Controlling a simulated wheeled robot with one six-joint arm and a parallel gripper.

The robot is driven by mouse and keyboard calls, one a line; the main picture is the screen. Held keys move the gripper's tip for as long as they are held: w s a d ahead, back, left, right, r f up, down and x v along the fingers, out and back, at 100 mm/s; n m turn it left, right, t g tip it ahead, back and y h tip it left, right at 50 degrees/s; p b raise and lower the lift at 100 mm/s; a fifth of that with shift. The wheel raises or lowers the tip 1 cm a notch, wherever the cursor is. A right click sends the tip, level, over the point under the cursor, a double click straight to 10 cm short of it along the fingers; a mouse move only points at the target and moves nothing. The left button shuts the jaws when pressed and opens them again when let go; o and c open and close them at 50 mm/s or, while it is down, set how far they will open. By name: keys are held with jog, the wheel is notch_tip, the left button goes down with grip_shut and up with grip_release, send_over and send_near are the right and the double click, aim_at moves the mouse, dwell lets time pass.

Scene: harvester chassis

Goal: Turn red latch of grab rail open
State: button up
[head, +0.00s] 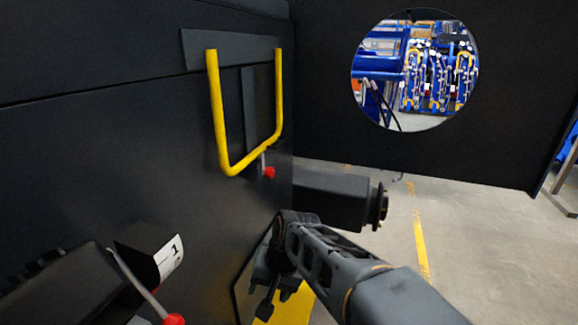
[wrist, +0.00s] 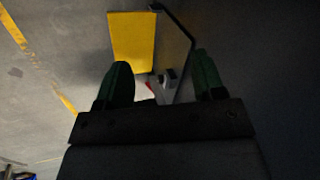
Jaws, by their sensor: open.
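The yellow grab rail (head: 221,130) is a U-shaped bar on the dark chassis wall in the head view. Its red latch (head: 268,172) is a small red knob on a short grey lever, beside the rail's lower right corner. My gripper (head: 274,296) is well below the latch in the head view, apart from it, pointing down. In the wrist view my gripper (wrist: 162,82) is open, with two dark green fingers spread and nothing held. A small red spot (wrist: 149,86) shows between the fingers; I cannot tell what it belongs to.
A dark cylindrical part (head: 335,197) juts from the chassis right of the latch. A yellow panel (wrist: 130,40) beside a dark plate (wrist: 175,45) lies beyond the fingers. Another red knob (head: 173,320) on a lever is at the bottom left. Open floor (head: 470,240) is at right.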

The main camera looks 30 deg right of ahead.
jog(key=w+d+r+m+y+p, duration=0.1)
jog(key=w+d+r+m+y, duration=0.3)
jog(key=w+m, duration=0.45)
jog(key=m+t+y+p, duration=0.3)
jog(key=m+t+y, duration=0.2)
jog(key=m+t, duration=0.85)
send_near(273, 173)
jog(key=w+a, duration=0.2)
jog(key=w+a+r+m+g+p, duration=0.1)
jog(key=w, duration=0.2)
jog(key=w+a+m+g+p, duration=0.1)
jog(key=w+a, duration=0.1)
jog(key=shift+w+a+r+g, duration=0.25)
jog(key=shift+w+a, duration=0.1)
jog(key=shift+w+a+p, duration=0.35)
jog(key=shift+w+a, duration=0.05)
jog(key=c, duration=0.9)
jog(key=shift+f, duration=0.1)
jog(key=shift+c, duration=0.2)
